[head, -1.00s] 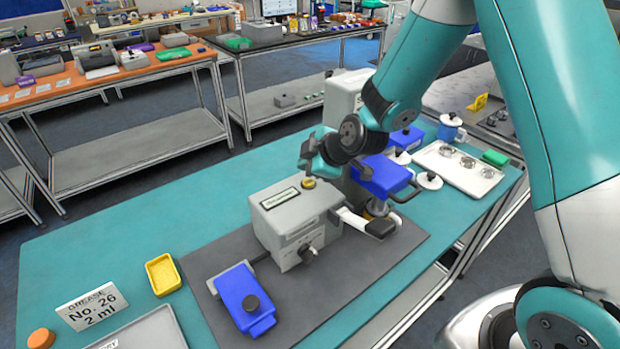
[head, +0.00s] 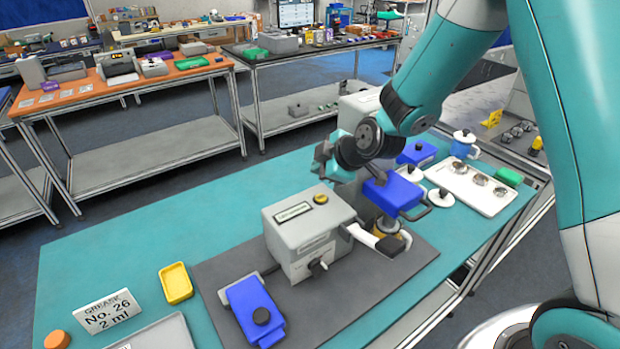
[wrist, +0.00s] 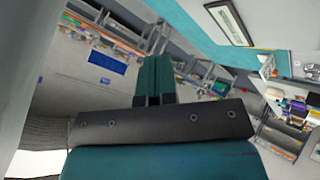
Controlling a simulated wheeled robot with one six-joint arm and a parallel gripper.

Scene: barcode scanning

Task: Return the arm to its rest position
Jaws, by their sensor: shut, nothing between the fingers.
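My arm (head: 425,75) reaches down from the upper right over the teal workbench (head: 150,235). My gripper (head: 321,162) is above and just behind the grey box-shaped machine (head: 307,235). It looks clear of the machine's top, near the yellow button. In the wrist view my gripper's teal fingers (wrist: 154,80) are together with nothing between them. The fingertips are small in the head view.
On the dark mat (head: 345,310) lies a blue device (head: 250,310). Beside it are a yellow tray (head: 176,284) and a grease label (head: 108,311). Another blue unit (head: 396,193), a white tray (head: 470,187) and a mug (head: 463,145) stand to the right.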

